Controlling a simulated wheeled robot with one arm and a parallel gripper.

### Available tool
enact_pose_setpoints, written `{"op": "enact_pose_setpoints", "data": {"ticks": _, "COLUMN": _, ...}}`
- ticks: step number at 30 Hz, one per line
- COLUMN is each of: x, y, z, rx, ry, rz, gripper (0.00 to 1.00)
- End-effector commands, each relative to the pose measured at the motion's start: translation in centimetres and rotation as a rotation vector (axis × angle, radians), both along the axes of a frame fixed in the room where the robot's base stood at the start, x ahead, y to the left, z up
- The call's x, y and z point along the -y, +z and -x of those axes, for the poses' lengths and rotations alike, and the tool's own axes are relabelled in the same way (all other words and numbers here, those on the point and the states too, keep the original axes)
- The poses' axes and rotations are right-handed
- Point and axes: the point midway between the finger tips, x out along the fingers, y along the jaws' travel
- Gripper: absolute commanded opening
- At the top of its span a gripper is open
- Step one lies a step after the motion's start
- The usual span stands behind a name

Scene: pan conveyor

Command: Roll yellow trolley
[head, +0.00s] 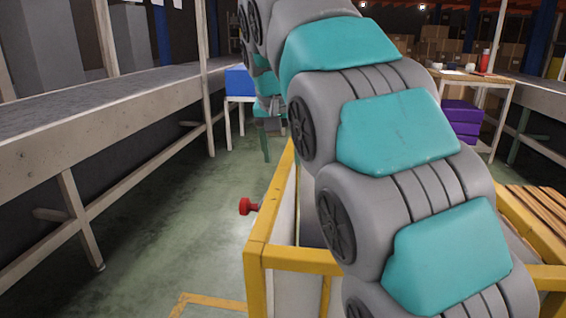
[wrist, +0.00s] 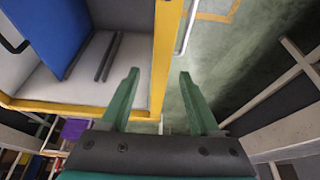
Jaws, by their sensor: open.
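The yellow trolley (head: 258,245) stands in front of me in the head view, a yellow frame with pale panels, partly hidden behind my arm. A red knob (head: 246,206) sticks out on its left side. In the wrist view the trolley (wrist: 167,50) shows its yellow rim, a pale inside and a blue panel (wrist: 45,32). My gripper (wrist: 158,74) is open and empty, fingers apart. The yellow rim appears between the fingers in that view; I cannot tell whether it is below them. In the head view my gripper is small and partly hidden beyond my arm.
A long conveyor (head: 95,118) runs along the left. A blue box (head: 238,82) stands on a white table behind. Purple crates (head: 460,122) are at the right by a wooden table (head: 470,77). The green floor (head: 180,225) between the left conveyor and the trolley is clear.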

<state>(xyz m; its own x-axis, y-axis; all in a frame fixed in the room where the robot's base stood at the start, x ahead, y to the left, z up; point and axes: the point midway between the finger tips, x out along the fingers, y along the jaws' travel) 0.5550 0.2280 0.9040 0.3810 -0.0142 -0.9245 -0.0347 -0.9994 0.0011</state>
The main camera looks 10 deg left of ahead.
Motion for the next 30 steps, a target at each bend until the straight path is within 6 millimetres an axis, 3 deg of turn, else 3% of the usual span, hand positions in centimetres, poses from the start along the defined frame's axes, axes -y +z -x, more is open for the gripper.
{"op": "enact_pose_setpoints", "data": {"ticks": 9, "x": 0.0, "y": 3.2, "z": 1.2, "rx": 0.004, "ry": -0.001, "rz": -0.001, "gripper": 0.62}}
{"op": "enact_pose_setpoints", "data": {"ticks": 30, "x": 0.0, "y": 3.9, "z": 1.6, "rx": 0.002, "ry": 0.0, "rz": -0.001, "gripper": 0.62}}
